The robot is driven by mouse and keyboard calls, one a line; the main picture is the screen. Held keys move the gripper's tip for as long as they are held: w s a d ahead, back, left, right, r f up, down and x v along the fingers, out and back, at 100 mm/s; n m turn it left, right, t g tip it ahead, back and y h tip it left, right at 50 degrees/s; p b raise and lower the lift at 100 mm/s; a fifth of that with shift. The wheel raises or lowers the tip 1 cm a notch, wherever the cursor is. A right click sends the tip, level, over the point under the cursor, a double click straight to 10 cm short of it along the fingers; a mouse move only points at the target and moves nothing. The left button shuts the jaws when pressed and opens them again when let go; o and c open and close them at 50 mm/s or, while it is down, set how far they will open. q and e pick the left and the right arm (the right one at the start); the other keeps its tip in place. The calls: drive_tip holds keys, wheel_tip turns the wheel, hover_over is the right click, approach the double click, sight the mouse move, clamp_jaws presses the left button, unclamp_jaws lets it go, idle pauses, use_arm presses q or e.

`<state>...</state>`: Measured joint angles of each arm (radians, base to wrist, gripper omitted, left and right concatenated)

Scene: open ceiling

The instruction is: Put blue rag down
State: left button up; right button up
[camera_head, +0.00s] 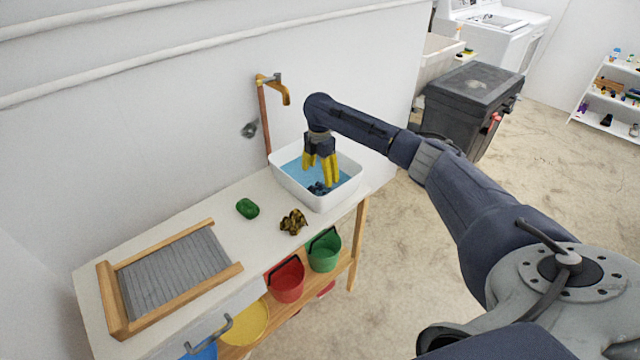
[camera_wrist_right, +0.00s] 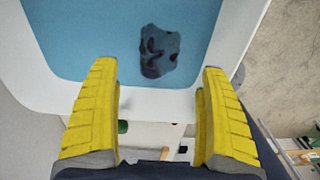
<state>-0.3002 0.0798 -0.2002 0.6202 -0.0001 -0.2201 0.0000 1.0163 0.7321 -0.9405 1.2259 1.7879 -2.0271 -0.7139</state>
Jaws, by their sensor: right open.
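The blue rag (camera_head: 318,188) is a small dark, crumpled piece lying in the blue water of the white basin (camera_head: 322,204). In the right wrist view the rag (camera_wrist_right: 159,50) shows dark blue with darker patches, near the basin's rim (camera_wrist_right: 165,103). My right gripper (camera_head: 322,181) has yellow fingers and points down over the basin. In the right wrist view the fingers of the right gripper (camera_wrist_right: 160,70) are spread apart with nothing between them. The rag lies beyond the fingertips, apart from them. My left gripper is not in view.
The basin stands at the right end of a white counter (camera_head: 200,222), below a copper tap (camera_head: 272,90). A green soap-like lump (camera_head: 247,208), a brown patterned cloth (camera_head: 293,222) and a washboard (camera_head: 175,270) lie on the counter.

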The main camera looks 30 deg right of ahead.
sight(320, 187)
drive_tip(key=shift+r, duration=2.05)
